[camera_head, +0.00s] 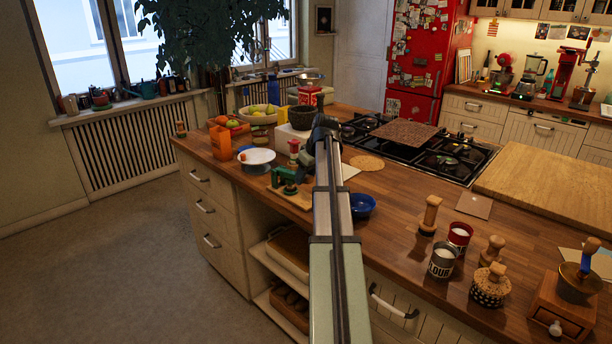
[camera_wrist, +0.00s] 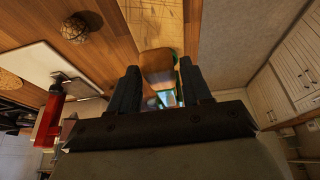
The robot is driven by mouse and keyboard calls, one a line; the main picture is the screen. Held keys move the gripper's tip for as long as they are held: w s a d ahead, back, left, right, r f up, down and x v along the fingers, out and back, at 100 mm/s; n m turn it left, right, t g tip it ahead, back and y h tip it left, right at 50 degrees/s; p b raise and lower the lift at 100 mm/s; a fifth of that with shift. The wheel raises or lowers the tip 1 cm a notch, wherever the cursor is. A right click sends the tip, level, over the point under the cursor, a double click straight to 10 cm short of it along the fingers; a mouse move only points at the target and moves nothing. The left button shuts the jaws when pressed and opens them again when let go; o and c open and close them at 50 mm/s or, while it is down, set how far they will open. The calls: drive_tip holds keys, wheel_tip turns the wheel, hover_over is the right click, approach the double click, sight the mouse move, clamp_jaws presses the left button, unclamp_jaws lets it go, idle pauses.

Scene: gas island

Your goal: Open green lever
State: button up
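A green device (camera_head: 290,175) stands on a small wooden board near the island's front edge, just left of my arm in the head view. My gripper (camera_head: 325,128) is dark and appears above and behind it in that picture; its fingertips are hard to make out there. In the wrist view my gripper (camera_wrist: 160,88) has its two black fingers apart. A tan wooden-looking part (camera_wrist: 157,64) with green edges shows in the gap between and beyond the fingers. I cannot tell whether the fingers touch it. The lever itself is not clearly distinguishable.
A blue bowl (camera_head: 362,205) sits right of my arm. A white dish (camera_head: 257,157), an orange box (camera_head: 221,143) and fruit bowls stand to the left. A gas hob (camera_head: 440,160) lies behind right. Cans and wooden-topped items stand at the right front. The floor left is clear.

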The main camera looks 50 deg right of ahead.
clamp_jaws()
drive_tip(key=shift+r, duration=0.1)
drive_tip(key=w+r+g, duration=0.1)
drive_tip(key=r, duration=0.1)
drive_tip(key=w+r+g, duration=0.1)
drive_tip(key=r+g, duration=0.1)
drive_tip(key=shift+w+d+g, duration=0.15)
drive_tip(key=shift+w+g, duration=0.05)
drive_tip(key=shift+g, duration=0.1)
drive_tip(key=shift+w+r+g, duration=0.25)
drive_tip(key=shift+r+g, duration=0.3)
drive_tip(key=shift+g, duration=0.05)
drive_tip(key=shift+o, duration=1.3)
unclamp_jaws()
